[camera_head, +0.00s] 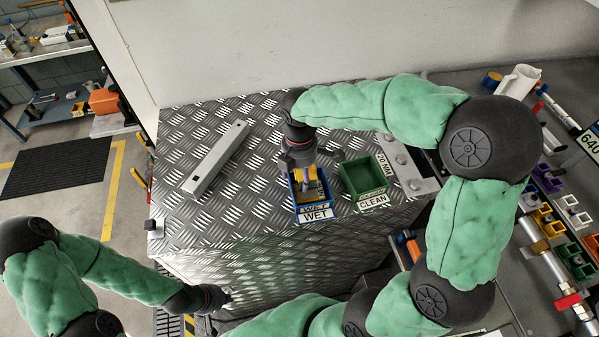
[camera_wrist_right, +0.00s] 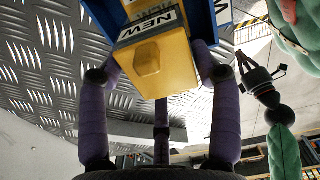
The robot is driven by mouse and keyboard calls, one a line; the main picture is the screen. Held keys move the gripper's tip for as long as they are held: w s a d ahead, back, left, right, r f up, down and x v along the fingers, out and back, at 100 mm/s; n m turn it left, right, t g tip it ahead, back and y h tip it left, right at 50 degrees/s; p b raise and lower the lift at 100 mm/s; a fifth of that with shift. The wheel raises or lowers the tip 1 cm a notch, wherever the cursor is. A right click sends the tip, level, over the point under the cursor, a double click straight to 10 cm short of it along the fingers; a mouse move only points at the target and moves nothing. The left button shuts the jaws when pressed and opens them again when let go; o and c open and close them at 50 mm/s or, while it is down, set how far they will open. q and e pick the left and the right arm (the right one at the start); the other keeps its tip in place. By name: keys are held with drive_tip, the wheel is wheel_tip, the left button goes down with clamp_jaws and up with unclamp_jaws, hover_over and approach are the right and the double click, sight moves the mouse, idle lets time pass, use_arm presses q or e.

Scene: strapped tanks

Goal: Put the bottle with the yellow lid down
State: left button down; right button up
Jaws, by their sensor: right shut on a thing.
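In the right wrist view this has a hexagonal knob and a white label reading NEW, with purple fingers on both sides. Its yellow also shows at the bin's mouth in the head view (camera_head: 313,190). I cannot tell whether it touches the bin floor. My left gripper (camera_head: 226,298) is low beside the metal box; its fingers look apart and empty in the right wrist view (camera_wrist_right: 247,62).
A green bin marked CLEAN (camera_head: 362,177) stands right of the blue bin. A grey metal bar (camera_head: 216,160) lies at the left on the tread-plate top (camera_head: 260,120). A plate marked 20 NM (camera_head: 405,165) is at the right. The top's left part is mostly clear.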

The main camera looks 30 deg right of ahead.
drive_tip(key=o, duration=1.7)
drive_tip(key=shift+f, duration=0.15)
drive_tip(key=shift+r, duration=0.5)
wheel_tip(320, 180, up, 11)
drive_tip(key=shift+r, duration=0.2)
drive_tip(key=shift+r+p, duration=0.1)
drive_tip(key=shift+p, duration=0.2)
